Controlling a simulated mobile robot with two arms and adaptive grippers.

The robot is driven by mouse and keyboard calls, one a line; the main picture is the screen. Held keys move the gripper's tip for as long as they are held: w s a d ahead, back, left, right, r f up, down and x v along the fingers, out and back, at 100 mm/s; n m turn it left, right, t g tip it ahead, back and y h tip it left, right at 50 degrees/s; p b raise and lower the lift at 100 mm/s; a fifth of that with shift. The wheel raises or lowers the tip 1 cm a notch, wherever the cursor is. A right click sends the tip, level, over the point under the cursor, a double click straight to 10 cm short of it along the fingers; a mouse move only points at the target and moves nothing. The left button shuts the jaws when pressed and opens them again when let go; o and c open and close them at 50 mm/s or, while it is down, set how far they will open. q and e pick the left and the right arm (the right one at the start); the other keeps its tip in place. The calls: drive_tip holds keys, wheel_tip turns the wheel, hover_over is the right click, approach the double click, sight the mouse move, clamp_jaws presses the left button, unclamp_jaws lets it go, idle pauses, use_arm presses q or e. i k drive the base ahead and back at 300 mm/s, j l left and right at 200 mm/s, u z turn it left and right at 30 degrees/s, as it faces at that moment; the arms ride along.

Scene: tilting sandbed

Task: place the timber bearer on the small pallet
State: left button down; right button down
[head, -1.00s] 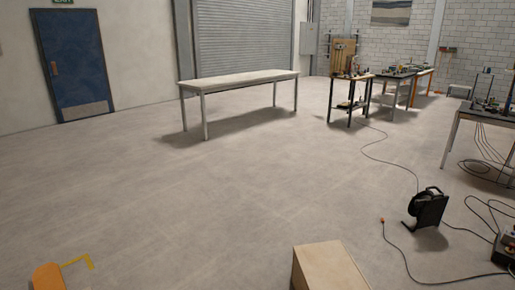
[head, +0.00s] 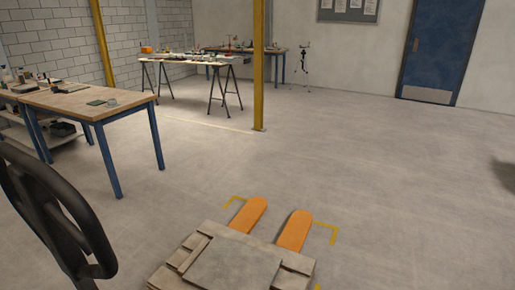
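A small greyish wooden pallet (head: 297,262) sits at the bottom centre of the head view, cut off by the lower edge. A flat grey-brown panel (head: 232,266) lies over its middle; I cannot tell whether it is part of the pallet. Two orange rounded fork tips (head: 249,214) stick out from the pallet's far side. I see no timber bearer that I can name with certainty. Neither of my grippers is in view.
Yellow corner marks (head: 326,234) are on the floor around the forks. A black looped frame (head: 62,215) stands close at left. A blue-legged workbench (head: 85,102) is behind it. A yellow post (head: 259,65) rises farther back.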

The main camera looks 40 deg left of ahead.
sight(253, 242)
drive_tip(key=i+l+u, duration=0.1)
drive_tip(key=i+u, duration=0.15)
drive_tip(key=u, duration=0.2)
drive_tip(key=i+l+u, duration=0.15)
drive_tip(key=u, duration=0.35)
drive_tip(key=i+l+u, duration=0.3)
drive_tip(key=u, duration=0.15)
drive_tip(key=i+l+u, duration=0.15)
drive_tip(key=l+u, duration=0.3)
drive_tip(key=i+j, duration=0.05)
drive_tip(key=j, duration=0.05)
